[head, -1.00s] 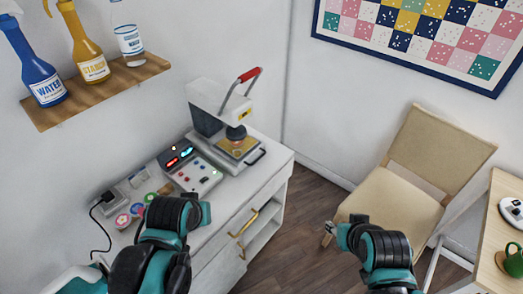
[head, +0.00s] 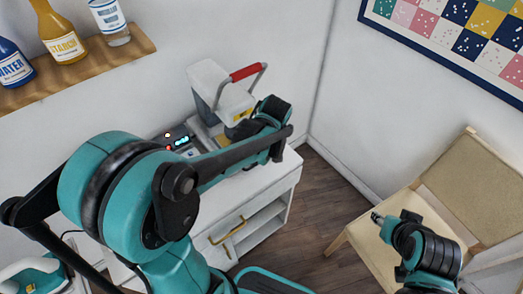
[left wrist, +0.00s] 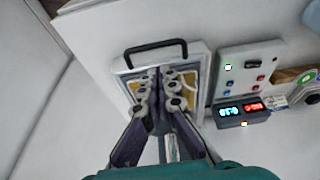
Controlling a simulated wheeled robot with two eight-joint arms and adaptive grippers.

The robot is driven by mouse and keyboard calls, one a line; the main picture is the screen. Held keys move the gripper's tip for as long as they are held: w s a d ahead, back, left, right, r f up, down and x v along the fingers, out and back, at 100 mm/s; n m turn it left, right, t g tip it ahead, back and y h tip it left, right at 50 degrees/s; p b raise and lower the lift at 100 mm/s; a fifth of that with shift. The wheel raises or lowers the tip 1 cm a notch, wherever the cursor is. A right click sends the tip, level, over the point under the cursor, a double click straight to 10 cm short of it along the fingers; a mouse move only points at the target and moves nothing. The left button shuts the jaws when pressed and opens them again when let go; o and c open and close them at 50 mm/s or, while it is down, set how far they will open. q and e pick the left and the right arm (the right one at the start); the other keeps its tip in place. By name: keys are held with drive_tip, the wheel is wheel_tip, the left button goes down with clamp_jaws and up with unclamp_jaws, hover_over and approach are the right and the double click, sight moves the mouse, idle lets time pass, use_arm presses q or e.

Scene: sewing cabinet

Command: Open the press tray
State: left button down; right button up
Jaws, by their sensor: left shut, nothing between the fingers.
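The press (head: 208,80), white and grey with a red-gripped lever (head: 245,72), stands on the cabinet top in the head view. In the left wrist view its tray (left wrist: 202,58) is a light plate with yellow patches and a black bar handle (left wrist: 157,46) at its outer edge. My left gripper (left wrist: 162,74) is shut and empty over the plate, its tips just short of the handle. I cannot tell whether they touch the plate. My left forearm hides the tray in the head view. My right gripper (head: 377,217) is away from the press, near the chair; its jaws are too small to read.
A control box with lit displays (left wrist: 242,111) sits beside the tray. The white cabinet (head: 275,190) has a brass drawer handle (head: 228,231) and open shelves. A bottle shelf (head: 75,62) is on the wall. A beige chair (head: 445,200) stands at right; floor between is clear.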

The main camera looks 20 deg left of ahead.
use_arm(q)
drive_tip(key=b+x, duration=0.3)
drive_tip(key=x, duration=0.5)
drive_tip(key=shift+f, duration=0.2)
use_arm(e)
wheel_tip(320, 180, down, 4)
drive_tip(key=shift+r, duration=0.25)
use_arm(q)
drive_tip(key=s+d, duration=0.8)
drive_tip(key=d, duration=0.6)
drive_tip(key=shift+s, duration=0.15)
use_arm(e)
drive_tip(key=shift+r, duration=0.3)
use_arm(q)
drive_tip(key=shift+r+p, duration=0.1)
drive_tip(key=shift+p, duration=0.2)
